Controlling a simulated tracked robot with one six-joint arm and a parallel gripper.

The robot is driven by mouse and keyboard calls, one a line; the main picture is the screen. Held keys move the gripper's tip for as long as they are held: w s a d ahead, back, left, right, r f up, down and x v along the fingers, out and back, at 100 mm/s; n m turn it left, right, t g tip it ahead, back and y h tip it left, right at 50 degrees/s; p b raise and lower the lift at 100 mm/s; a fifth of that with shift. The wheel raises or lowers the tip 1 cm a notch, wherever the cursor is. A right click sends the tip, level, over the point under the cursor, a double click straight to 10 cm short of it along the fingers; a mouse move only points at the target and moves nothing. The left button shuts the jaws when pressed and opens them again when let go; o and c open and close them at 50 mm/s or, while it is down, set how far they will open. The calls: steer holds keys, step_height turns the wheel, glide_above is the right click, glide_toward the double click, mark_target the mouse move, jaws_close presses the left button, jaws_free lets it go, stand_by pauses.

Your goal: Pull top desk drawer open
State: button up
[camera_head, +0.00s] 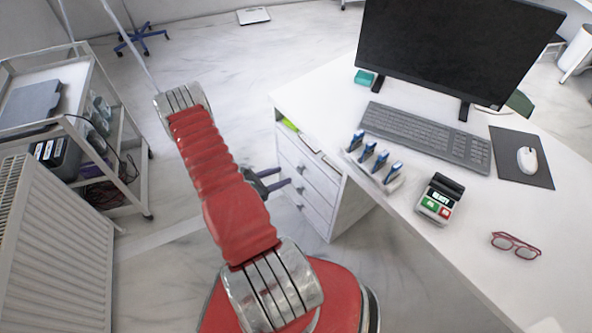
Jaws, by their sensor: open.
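The white desk (400,182) stands on the right. Under its left end is a white drawer unit (337,218) with stacked drawer fronts and small grey handles. My red arm hides part of the gripper's base.
The desk carries a monitor (455,45), keyboard (425,135), mouse (527,160), card terminal (439,198) and glasses (515,245). A trolley (100,165) and radiator (55,245) stand left.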

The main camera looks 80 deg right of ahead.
mark_target(298, 169)
steer(key=x, duration=0.8)
steer(key=shift+s+d+f, duration=0.1)
steer(key=shift+s+d, duration=0.1)
steer(key=shift+d, duration=0.05)
steer(key=shift+c, duration=0.2)
jaws_close()
steer(key=shift+w, duration=0.1)
steer(key=shift+d, duration=0.2)
steer(key=shift+a, duration=0.15)
